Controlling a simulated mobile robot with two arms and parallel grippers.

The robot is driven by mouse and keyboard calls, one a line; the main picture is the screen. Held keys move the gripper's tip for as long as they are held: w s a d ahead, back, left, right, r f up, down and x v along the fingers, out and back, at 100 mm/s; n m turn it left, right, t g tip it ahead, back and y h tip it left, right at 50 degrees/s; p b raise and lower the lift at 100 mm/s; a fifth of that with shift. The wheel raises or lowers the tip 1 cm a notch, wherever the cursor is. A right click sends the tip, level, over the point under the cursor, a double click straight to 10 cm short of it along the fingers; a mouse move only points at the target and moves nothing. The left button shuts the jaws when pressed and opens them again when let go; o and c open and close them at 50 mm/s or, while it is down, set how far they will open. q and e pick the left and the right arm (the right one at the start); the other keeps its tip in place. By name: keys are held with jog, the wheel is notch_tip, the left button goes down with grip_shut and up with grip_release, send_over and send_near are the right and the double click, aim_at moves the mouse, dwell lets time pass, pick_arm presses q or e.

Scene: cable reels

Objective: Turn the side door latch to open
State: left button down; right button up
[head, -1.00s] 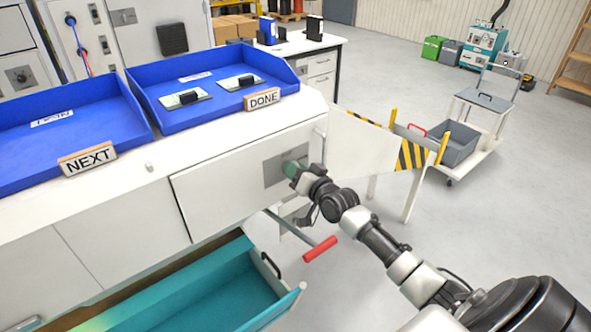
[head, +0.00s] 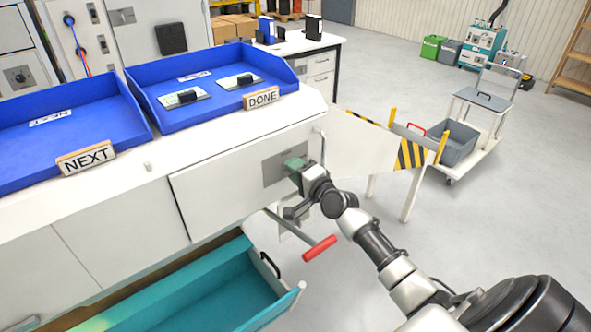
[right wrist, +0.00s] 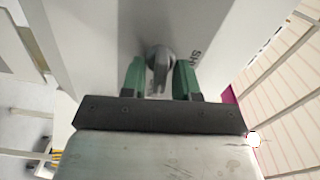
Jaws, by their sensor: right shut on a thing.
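The side door (head: 225,190) is a white panel on the front of the bench, with a grey latch plate (head: 272,172) near its right edge. It looks closed. In the right wrist view, the grey latch knob (right wrist: 160,66) sits between the green fingers of my right gripper (right wrist: 159,78). That gripper is shut on the latch; in the head view its green fingertips (head: 293,163) are at the plate and hide the knob. Dark letters, partly cut off, show beside the knob. My left gripper is out of view.
Below the door, a teal drawer (head: 190,300) stands open, and a red-handled lever (head: 320,248) sticks out near my right wrist. A white barrier panel with striped ends (head: 411,154) stands to the right. Blue trays (head: 205,118) are on the bench top.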

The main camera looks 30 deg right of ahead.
jog(key=shift+f+m, duration=0.1)
jog(key=shift+m, duration=0.8)
jog(key=o, duration=0.6)
jog(key=s+b, duration=0.1)
jog(key=s, duration=0.9)
jog(key=shift+s+d, duration=0.35)
jog(key=shift+d, duration=0.05)
